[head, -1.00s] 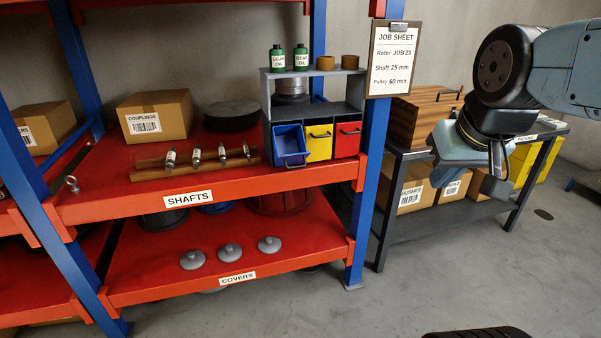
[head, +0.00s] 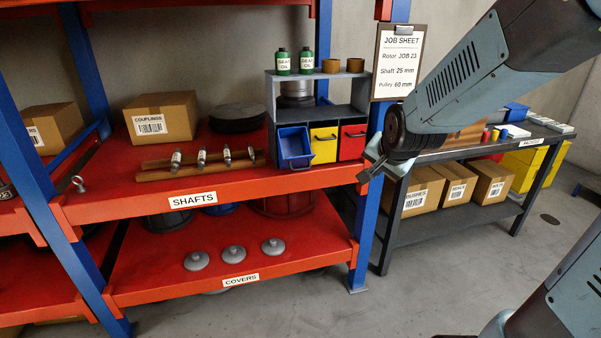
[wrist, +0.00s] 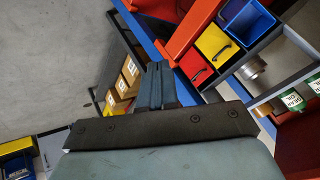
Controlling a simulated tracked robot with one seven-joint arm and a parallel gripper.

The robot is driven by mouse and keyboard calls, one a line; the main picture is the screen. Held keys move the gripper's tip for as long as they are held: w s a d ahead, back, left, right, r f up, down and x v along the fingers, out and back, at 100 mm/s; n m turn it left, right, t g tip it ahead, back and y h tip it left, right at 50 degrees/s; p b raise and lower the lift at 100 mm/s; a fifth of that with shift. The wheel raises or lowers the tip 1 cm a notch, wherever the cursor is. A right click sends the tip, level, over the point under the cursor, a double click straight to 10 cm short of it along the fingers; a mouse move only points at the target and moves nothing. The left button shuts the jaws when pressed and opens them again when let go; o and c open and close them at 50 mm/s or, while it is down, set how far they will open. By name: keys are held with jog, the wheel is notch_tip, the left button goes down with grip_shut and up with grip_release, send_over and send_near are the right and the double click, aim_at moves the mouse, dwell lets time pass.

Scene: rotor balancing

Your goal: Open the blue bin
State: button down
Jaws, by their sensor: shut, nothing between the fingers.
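The blue bin (head: 295,150) sits at the left of the lower row of a small grey rack (head: 317,87) on the red shelf. It juts out past its neighbours, and its open top and hollow inside show. It also appears at the top right of the wrist view (wrist: 247,24). My gripper (head: 366,176) is shut and empty, to the right of the bins by the blue post and apart from the blue bin. The wrist view shows its two fingers together (wrist: 157,82).
A yellow bin (head: 324,146) and a red bin (head: 353,143) sit flush beside the blue one. Green oil bottles (head: 282,63) stand on the rack. Shafts lie on a wooden holder (head: 160,165) to the left. A blue post (head: 365,235) and clipboard (head: 398,60) stand at right.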

jog(key=w+a+f+m+t+y, duration=0.1)
jog(key=w+a+f+m+t, duration=0.1)
jog(key=w+a+f+m, duration=0.35)
jog(key=w+a+f+m+t+y, duration=0.1)
jog(key=w+a+f+m+t, duration=0.15)
jog(key=f+m, duration=0.65)
jog(key=w+a+f+m+t+y, duration=0.25)
jog(key=w+a+f+m, duration=0.2)
jog(key=m, duration=0.65)
jog(key=w+a+r, duration=0.2)
jog(key=w+a, duration=0.2)
jog(key=w, duration=0.7)
jog(key=shift+w+a+t+h, duration=0.2)
jog(key=shift+w+t+h, duration=0.1)
jog(key=shift+w+h, duration=0.05)
